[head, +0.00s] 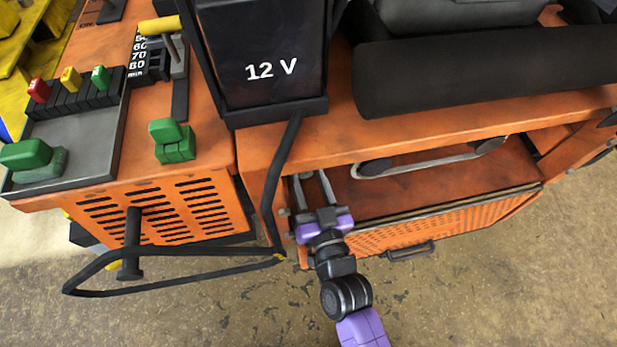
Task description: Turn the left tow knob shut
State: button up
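My gripper (310,178) has purple sides and two grey fingers. It reaches in under the front edge of the orange machine top, at the left end of the open bay. The fingers stand apart, with orange surface showing between them and nothing visibly held. No tow knob can be made out for certain. A small grey round part (283,212) sits on the orange post just left of the fingers, but I cannot tell whether it is the left tow knob. The fingertips end close to the overhanging edge, and what lies behind it is hidden.
A black cable (165,250) loops beside the post, left of my gripper. A black 12 V box (272,80) stands above. A grey bar handle (430,160) lies in the bay, and an orange perforated panel (440,225) hangs below. Bare floor (480,290) is free in front.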

jog(key=shift+s, duration=0.1)
jog(key=shift+s+f, duration=0.1)
jog(key=shift+s, duration=0.15)
jog(key=b+v, duration=0.1)
jog(key=v, duration=0.6)
jog(key=shift+d, duration=0.1)
dwell(0.4)
